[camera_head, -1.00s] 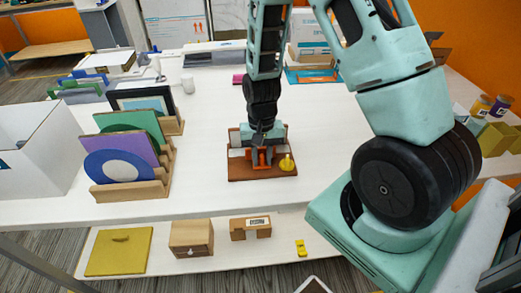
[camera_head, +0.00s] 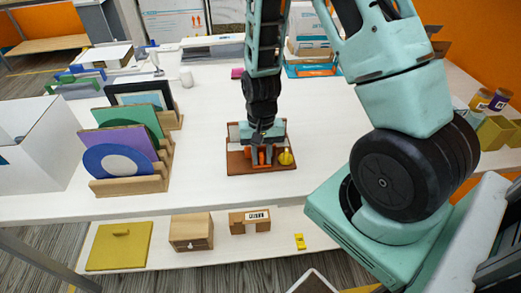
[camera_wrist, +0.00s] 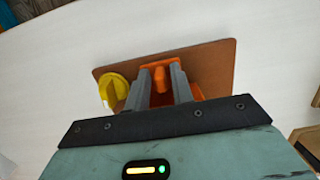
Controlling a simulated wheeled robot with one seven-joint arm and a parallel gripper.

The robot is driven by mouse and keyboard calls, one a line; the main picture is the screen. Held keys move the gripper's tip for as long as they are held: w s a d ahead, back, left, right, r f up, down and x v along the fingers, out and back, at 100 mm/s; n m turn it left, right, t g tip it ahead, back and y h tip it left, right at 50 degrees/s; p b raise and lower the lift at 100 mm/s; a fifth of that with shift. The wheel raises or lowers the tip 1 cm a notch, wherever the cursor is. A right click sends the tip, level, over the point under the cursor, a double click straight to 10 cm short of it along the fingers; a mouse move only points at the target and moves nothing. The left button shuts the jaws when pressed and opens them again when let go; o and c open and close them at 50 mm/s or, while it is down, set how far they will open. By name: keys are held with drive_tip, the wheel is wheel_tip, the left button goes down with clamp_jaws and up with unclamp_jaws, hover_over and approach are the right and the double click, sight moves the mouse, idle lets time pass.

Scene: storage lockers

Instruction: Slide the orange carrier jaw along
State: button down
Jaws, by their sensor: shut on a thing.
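The orange carrier jaw (camera_wrist: 160,74) shows in the wrist view between the two grey fingers of my gripper (camera_wrist: 160,88), which is shut on it. It sits on a brown base board (camera_wrist: 212,56) with a yellow knob (camera_wrist: 113,90) at its left end in that view. In the head view my gripper (camera_head: 261,153) points down over the board (camera_head: 240,168). The orange jaw (camera_head: 262,157) shows there just left of the yellow knob (camera_head: 286,158). My fingers and wrist hide part of the jaw and its track.
A wooden rack (camera_head: 130,186) with coloured discs and panels stands left of the board on the white table (camera_head: 215,195). A white box (camera_head: 35,140) is farther left. A lower shelf holds wooden boxes (camera_head: 190,232). The tabletop around the board is mostly clear.

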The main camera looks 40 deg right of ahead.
sight(262, 156)
drive_tip(key=shift+s+a+f, duration=0.15)
drive_tip(key=shift+s+f, duration=0.05)
drive_tip(key=shift+f, duration=0.3)
drive_tip(key=c, duration=1.6)
unclamp_jaws()
drive_tip(key=shift+c, duration=0.2)
drive_tip(key=shift+w+r+p, duration=0.2)
drive_tip(key=shift+r+p, duration=2.2)
drive_tip(key=shift+r, duration=0.3)
